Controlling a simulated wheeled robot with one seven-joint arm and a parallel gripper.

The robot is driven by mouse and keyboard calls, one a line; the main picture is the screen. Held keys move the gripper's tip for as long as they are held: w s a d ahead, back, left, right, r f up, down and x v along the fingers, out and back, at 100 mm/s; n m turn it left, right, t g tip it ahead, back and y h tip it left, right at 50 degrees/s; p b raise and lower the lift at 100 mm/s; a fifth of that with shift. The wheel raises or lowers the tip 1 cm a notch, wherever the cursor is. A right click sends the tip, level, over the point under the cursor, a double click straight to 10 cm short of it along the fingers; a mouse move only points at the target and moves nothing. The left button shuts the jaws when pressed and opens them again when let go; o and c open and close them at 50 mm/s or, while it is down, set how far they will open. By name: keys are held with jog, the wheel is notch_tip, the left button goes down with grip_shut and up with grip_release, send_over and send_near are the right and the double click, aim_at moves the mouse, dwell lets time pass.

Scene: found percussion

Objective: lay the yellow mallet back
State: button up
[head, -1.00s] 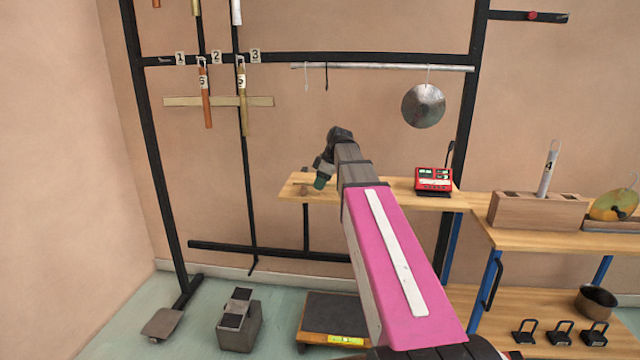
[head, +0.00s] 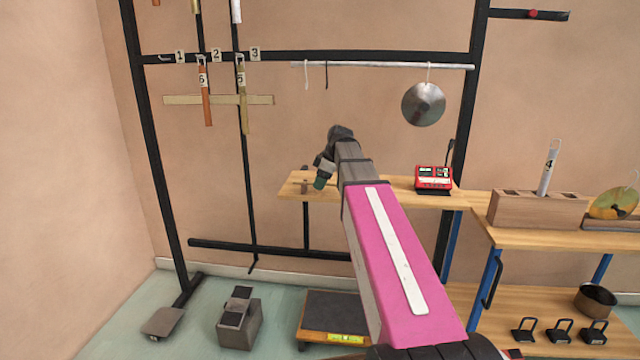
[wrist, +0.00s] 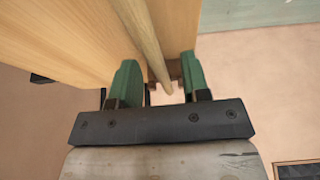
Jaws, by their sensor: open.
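In the wrist view a pale wooden stick (wrist: 146,38), which looks like the mallet's handle, runs between the two green fingers of my gripper (wrist: 160,82). The fingers are apart, with gaps visible on both sides of the stick. The stick lies along the wooden shelf (wrist: 70,35), and its near end reaches past the shelf edge. No yellow mallet head shows in either view. In the head view my gripper (head: 320,182) is low at the left end of the shelf (head: 400,188), largely hidden by my arm. A small brown piece stands there beside it.
A red device (head: 433,178) sits on the shelf right of my arm. A metal pan (head: 424,104) and several tubes hang from the black frame. A wooden block (head: 538,210) holding a white tube stands on the right bench. The left wall side is clear.

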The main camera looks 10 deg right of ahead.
jog(key=v, duration=1)
jog(key=shift+r, duration=0.15)
